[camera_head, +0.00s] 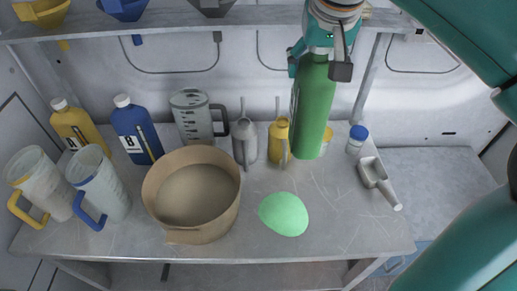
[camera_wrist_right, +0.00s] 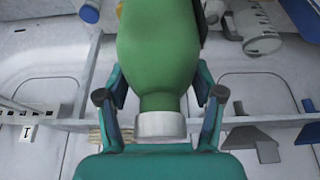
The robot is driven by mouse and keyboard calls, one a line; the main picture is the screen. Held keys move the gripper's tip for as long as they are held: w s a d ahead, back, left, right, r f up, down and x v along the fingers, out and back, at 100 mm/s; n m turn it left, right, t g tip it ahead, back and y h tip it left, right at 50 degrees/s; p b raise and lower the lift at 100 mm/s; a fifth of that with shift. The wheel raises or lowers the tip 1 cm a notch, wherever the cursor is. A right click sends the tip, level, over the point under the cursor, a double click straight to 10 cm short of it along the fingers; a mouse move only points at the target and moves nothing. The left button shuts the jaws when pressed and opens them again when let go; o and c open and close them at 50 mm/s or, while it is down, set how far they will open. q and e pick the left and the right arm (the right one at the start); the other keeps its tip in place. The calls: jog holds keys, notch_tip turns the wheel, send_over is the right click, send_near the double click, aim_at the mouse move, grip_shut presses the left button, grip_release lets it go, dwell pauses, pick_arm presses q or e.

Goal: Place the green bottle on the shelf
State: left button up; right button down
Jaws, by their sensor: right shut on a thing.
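The green bottle (camera_head: 314,108) hangs upright below my right gripper (camera_head: 325,62) in the head view, above the back right part of the table. My right gripper is shut on its upper end. In the right wrist view the green bottle (camera_wrist_right: 160,55) sits between the two fingers of the right gripper (camera_wrist_right: 160,110), with its pale cap (camera_wrist_right: 160,126) towards the palm. The shelf (camera_head: 250,20) runs along the wall at the top of the head view, behind the gripper. My left gripper is not in view.
The table (camera_head: 335,225) carries a brown round container (camera_head: 180,232), a yellow bottle (camera_head: 75,128), a blue bottle (camera_head: 135,135), clear jugs (camera_head: 98,180), small oil cans (camera_head: 244,142), a green mound (camera_head: 284,214) and a metal scoop (camera_head: 375,175). Funnels (camera_head: 122,8) sit on the shelf's left part.

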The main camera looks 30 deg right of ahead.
jog(key=shift+s+d+f, duration=0.15)
jog(key=f, duration=0.7)
jog(key=f+b, duration=0.1)
jog(key=f, duration=0.6)
jog(key=shift+s+d+f, duration=0.15)
jog(key=shift+s+f, duration=0.05)
jog(key=shift+f, duration=2.55)
jog(key=shift+b, duration=0.35)
jog(key=c, duration=0.5)
grip_release()
jog(key=shift+f, duration=0.15)
jog(key=shift+c, duration=0.2)
jog(key=o, duration=0.4)
